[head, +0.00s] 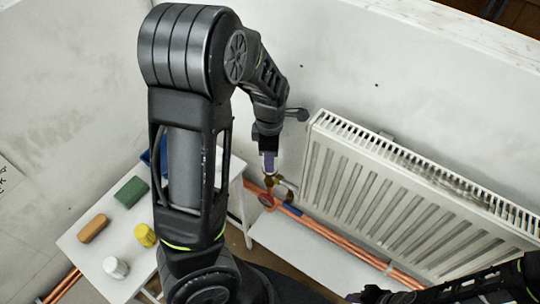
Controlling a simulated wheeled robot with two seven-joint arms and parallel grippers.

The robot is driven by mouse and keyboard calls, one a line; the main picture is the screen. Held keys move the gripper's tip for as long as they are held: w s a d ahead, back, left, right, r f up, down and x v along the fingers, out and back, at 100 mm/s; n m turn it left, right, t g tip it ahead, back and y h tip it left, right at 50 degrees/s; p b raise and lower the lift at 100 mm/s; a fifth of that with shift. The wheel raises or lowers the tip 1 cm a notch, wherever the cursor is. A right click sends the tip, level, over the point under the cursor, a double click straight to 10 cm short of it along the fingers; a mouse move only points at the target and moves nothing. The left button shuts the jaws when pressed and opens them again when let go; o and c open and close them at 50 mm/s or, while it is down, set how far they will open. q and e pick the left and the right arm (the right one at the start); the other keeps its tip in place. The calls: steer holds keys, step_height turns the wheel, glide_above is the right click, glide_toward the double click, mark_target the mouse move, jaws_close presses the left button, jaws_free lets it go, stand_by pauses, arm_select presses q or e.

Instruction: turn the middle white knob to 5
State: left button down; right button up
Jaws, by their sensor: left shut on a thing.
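My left gripper (268,163) points down at the brass valve (279,184) by the radiator's lower left corner. It is shut on what seems to be the white knob at the top of that valve. The jaws and wrist hide the knob almost fully, so its numbers and setting cannot be read. My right arm crosses the bottom right corner. My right gripper (376,295) is low at the bottom edge, dark and cut off, and its jaws cannot be made out.
A white ribbed radiator (385,190) hangs at the right. Copper pipes (335,237) run below it, with a red round handle (266,200). A white table (77,240) at left bears a green block (131,192), an orange-brown block (93,228), a yellow piece (145,235) and a white cylinder (116,267).

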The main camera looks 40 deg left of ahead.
arm_select(q)
steer(key=shift+w+n, duration=0.1)
steer(key=shift+n, duration=0.4)
steer(key=c, duration=0.8)
jaws_free()
steer(key=shift+r, duration=0.15)
step_height(320, 180, up, 8)
steer(key=shift+f, duration=0.2)
